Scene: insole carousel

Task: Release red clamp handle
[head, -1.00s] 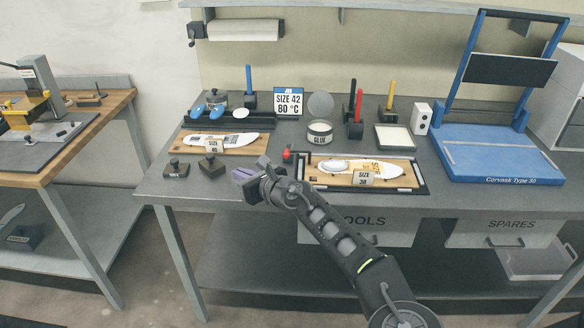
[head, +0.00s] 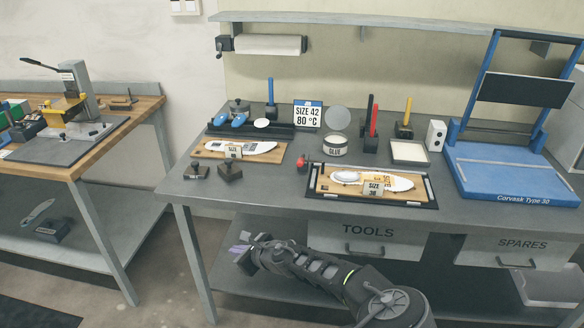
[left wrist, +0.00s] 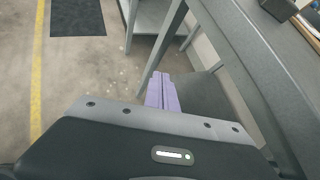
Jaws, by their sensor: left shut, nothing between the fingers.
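The red clamp handle (head: 302,164) shows as a small red knob at the left end of a black-framed fixture (head: 425,205) on the grey bench. The fixture holds a wooden board with a white insole (head: 398,184) and a "SIZE 38" tag (head: 374,188). My left gripper (head: 236,251) is low in front of the bench, below the top's front edge, apart from the handle. Its lilac fingers (left wrist: 162,93) are together and empty in the left wrist view. The handle does not show in that view. My right gripper is not in view.
The grey bench's front edge (head: 260,208) is above my left gripper. Two dark blocks (head: 230,170) and a second insole board (head: 213,152) lie left of the fixture. A glue tin (head: 334,145) stands behind it. A blue press (head: 510,172) stands right. A wooden table (head: 130,112) is far left.

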